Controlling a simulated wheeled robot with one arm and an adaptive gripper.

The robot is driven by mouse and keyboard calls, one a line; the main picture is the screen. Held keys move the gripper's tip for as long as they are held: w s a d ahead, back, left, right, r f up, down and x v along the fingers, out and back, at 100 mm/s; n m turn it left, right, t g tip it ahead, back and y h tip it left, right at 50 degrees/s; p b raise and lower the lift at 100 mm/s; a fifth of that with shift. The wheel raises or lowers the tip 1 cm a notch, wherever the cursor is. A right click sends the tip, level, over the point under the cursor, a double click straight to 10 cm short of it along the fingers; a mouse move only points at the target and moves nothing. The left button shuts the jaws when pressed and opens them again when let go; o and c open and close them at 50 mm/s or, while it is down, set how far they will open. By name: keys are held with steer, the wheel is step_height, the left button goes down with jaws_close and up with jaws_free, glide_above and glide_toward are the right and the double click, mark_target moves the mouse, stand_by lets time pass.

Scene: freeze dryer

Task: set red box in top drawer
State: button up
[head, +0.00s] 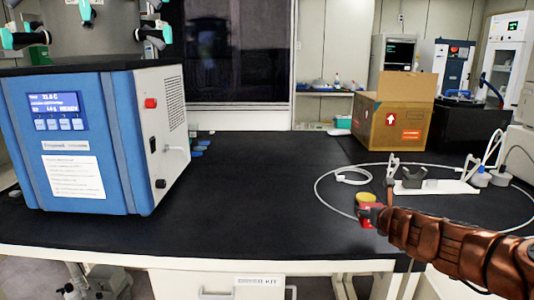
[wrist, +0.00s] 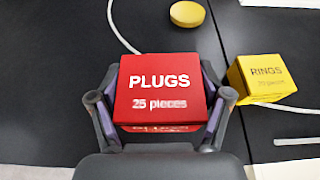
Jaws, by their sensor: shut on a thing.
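The red box (wrist: 165,88) is labelled "PLUGS 25 pieces" and sits between the two fingers of my gripper (wrist: 160,112) in the wrist view. The gripper is shut on its sides. In the head view a small part of the red box (head: 371,214) shows at the end of my arm, over the right part of the black bench; my arm hides most of the gripper there. A white drawer front (head: 215,282) with a label ending in "KIT" is under the bench's front edge. Its lower part is cut off, and I cannot see inside it.
A yellow "RINGS" box (wrist: 258,80) and a yellow round lid-like piece (wrist: 187,14) lie close to the red box. A blue machine (head: 95,140) stands at left, a cardboard box (head: 385,125) at back right. White tubing (head: 322,185) loops at right. The bench middle is clear.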

steer(key=w+a+r, duration=0.2)
steer(key=w+a, duration=0.1)
steer(key=a, duration=0.4)
steer(key=w+a+r, duration=0.1)
steer(key=w+a, duration=0.1)
steer(key=a, duration=0.4)
steer(key=s+r+n+y+p, duration=0.3)
steer(key=s+r+y+p, duration=0.1)
steer(key=s+r+p, duration=0.6)
step_height(320, 180, up, 3)
steer(key=p, duration=0.6)
steer(key=shift+r+g, duration=0.2)
steer(key=shift+g, duration=0.2)
steer(key=shift+s+a+r+n+p, duration=0.1)
steer(key=shift+s+r+n+p, duration=0.2)
steer(key=shift+s+r+p, duration=0.1)
steer(key=shift+f, duration=0.1)
